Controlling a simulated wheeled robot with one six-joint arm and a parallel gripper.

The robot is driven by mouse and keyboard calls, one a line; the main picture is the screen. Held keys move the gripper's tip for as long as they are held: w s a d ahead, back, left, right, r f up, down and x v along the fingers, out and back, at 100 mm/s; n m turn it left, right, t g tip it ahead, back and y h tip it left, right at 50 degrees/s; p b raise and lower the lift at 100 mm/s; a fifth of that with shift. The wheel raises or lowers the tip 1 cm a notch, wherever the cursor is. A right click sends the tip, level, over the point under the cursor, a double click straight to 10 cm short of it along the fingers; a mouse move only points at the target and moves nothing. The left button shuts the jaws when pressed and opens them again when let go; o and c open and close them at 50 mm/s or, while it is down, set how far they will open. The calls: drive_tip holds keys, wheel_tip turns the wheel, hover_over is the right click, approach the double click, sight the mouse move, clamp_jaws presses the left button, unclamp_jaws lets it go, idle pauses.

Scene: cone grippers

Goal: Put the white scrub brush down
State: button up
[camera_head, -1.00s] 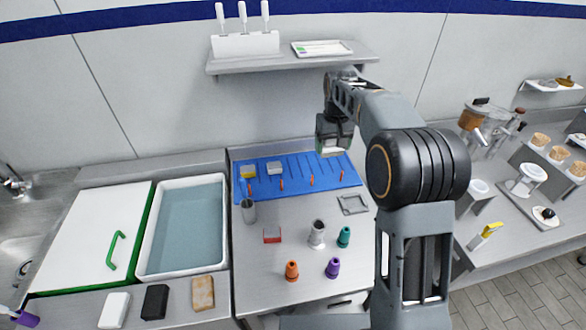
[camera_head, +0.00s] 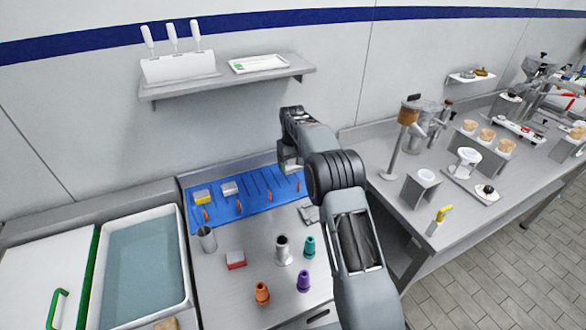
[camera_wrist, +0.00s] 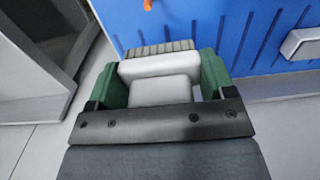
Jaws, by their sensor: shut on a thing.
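The white scrub brush (camera_wrist: 160,66) is between the green fingers of my gripper (camera_wrist: 161,76) in the wrist view, with its grey ribbed bristle side facing away from the wrist. The gripper is shut on it. In the head view my gripper (camera_head: 290,158) is at the right end of the blue mat (camera_head: 222,220), near the back wall. My arm partly hides the gripper and brush there. I cannot tell the exact gap between brush and surface.
On the mat are a yellow-topped block (camera_head: 202,197), a pale block (camera_head: 230,188) and several orange pegs. Before it stand a metal cup (camera_head: 207,239), a red-and-white block (camera_head: 235,260), a grey cylinder (camera_head: 283,252) and coloured cones. A water basin (camera_head: 145,265) is at left.

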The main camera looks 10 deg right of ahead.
sight(294, 179)
drive_tip(key=shift+w+d+f+p, duration=0.25)
drive_tip(key=shift+w+f, duration=0.25)
drive_tip(key=shift+f, duration=0.15)
drive_tip(key=shift+w+d+f+p, duration=0.1)
drive_tip(key=shift+w+d+f, duration=0.15)
drive_tip(key=shift+w+f, duration=0.3)
drive_tip(key=shift+w+d+f+p, duration=0.25)
drive_tip(key=shift+w+f, duration=0.15)
drive_tip(key=shift+f, duration=0.35)
drive_tip(key=shift+f+p, duration=0.55)
drive_tip(key=shift+f, duration=0.95)
drive_tip(key=shift+f, duration=0.1)
drive_tip(key=o, duration=0.9)
wheel_tip(294, 179, up, 12)
drive_tip(key=b, duration=0.1)
drive_tip(key=shift+s+a+r+m+t, duration=0.3)
drive_tip(key=shift+s+r+t, duration=0.75)
drive_tip(key=shift+s, duration=5.4)
drive_tip(key=shift+s+a+r+m+t, duration=0.35)
drive_tip(key=shift+s+r, duration=1.35)
drive_tip(key=shift+s, duration=4.75)
drive_tip(key=shift+s+r+m+t, duration=0.45)
drive_tip(key=shift+s+r+t, duration=0.7)
drive_tip(key=shift+s, duration=5.3)
